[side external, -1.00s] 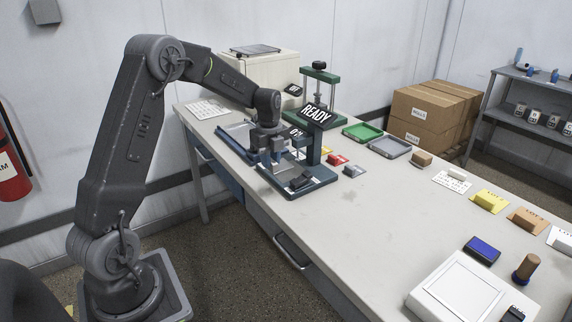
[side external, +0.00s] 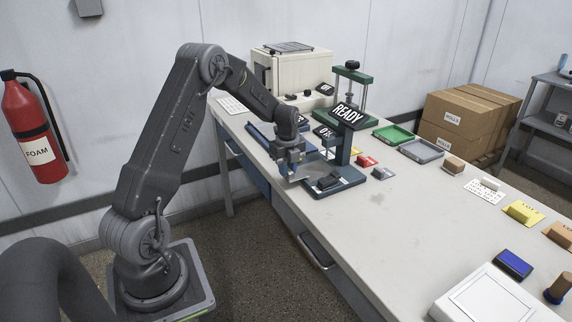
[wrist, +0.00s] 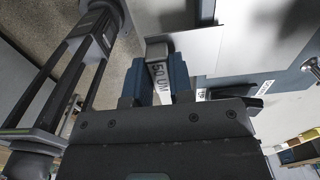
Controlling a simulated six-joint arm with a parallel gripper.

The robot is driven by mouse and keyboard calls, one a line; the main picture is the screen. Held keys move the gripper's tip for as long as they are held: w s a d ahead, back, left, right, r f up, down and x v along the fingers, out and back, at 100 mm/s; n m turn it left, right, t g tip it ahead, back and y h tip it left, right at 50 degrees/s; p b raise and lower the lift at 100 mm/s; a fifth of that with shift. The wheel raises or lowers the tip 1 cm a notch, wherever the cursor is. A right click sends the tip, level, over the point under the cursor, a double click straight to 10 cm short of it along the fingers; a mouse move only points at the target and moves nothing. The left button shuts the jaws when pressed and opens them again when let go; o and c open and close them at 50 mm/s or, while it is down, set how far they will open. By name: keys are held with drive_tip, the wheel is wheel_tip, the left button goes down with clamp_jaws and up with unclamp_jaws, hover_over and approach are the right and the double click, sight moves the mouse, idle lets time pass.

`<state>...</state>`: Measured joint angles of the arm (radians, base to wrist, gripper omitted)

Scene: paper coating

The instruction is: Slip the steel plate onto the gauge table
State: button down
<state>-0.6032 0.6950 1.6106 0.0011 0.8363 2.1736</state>
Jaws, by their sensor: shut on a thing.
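My gripper (side external: 291,172) is shut on a small pale block marked "50 UM" (wrist: 160,72), seen between the blue fingers in the wrist view. A thin pale edge (side external: 299,179) shows under the fingers in the side view; I cannot tell whether it is the steel plate. A flat grey sheet (wrist: 202,50) lies beyond the block in the wrist view, and its link to the block is unclear. My gripper is at the base's left side.
A blue tray (side external: 262,137) lies behind my gripper. A green press (side external: 352,78), green tray (side external: 393,135) and grey tray (side external: 421,150) stand farther back. Small coloured blocks lie to the right. The bench's middle (side external: 410,215) is clear.

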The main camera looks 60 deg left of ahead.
sight(310, 172)
drive_tip(key=shift+w+r, duration=0.1)
drive_tip(key=shift+w, duration=3.95)
drive_tip(key=shift+f, duration=0.35)
drive_tip(key=shift+d, duration=0.1)
drive_tip(key=c, duration=0.9)
unclamp_jaws()
drive_tip(key=shift+d, duration=0.1)
drive_tip(key=r, duration=1.4)
drive_tip(key=shift+s+a+r, duration=0.1)
drive_tip(key=shift+s+a, duration=0.1)
drive_tip(key=shift+a, duration=0.05)
